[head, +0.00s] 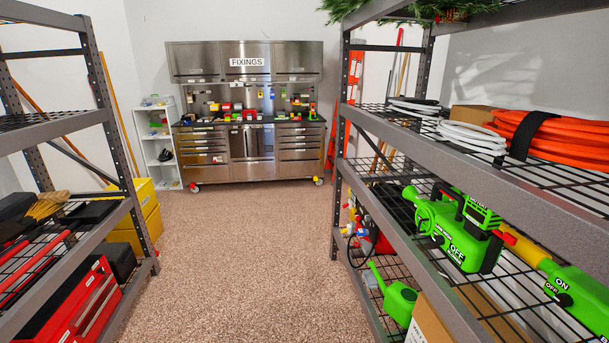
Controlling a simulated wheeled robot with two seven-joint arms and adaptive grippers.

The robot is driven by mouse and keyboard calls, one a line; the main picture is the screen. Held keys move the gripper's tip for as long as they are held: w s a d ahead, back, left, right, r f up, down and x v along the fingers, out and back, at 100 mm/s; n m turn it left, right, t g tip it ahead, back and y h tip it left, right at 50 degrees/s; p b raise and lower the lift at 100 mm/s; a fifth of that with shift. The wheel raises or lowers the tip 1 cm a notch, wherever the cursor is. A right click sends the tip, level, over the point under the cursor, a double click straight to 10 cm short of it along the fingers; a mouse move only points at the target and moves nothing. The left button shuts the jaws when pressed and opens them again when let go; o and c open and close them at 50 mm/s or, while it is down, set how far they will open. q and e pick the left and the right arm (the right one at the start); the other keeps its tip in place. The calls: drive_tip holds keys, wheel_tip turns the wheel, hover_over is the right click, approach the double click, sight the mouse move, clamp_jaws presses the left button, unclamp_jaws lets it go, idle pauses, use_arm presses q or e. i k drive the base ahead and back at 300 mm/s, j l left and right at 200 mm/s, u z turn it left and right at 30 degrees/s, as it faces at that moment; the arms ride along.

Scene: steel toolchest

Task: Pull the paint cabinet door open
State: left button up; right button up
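A steel toolchest (229,168) stands against the far wall, well ahead of me across the floor. Its upper row has several closed cabinet doors. The middle one (248,52) has a white sign (250,62) reading "FIXINGS". A left upper door (195,65) and a right upper door (298,55) are also shut. I can read no "paint" label on any door from here. Neither of my grippers is in view.
A left metal rack (62,117) and a right metal rack (450,155) flank a clear carpeted aisle (230,260). Yellow boxes (140,205) sit by the left rack. A white shelf (155,140) stands left of the chest. Tools lie on its worktop.

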sight(296, 59)
drive_tip(key=i+j+u, duration=0.25)
drive_tip(key=i, duration=0.15)
drive_tip(key=i+u, duration=0.45)
drive_tip(key=i, duration=3.2)
drive_tip(key=i+z, duration=0.1)
drive_tip(key=i, duration=0.4)
drive_tip(key=i+j, duration=0.15)
drive_tip(key=i, duration=0.3)
drive_tip(key=i+j+z, duration=0.15)
drive_tip(key=i, duration=0.35)
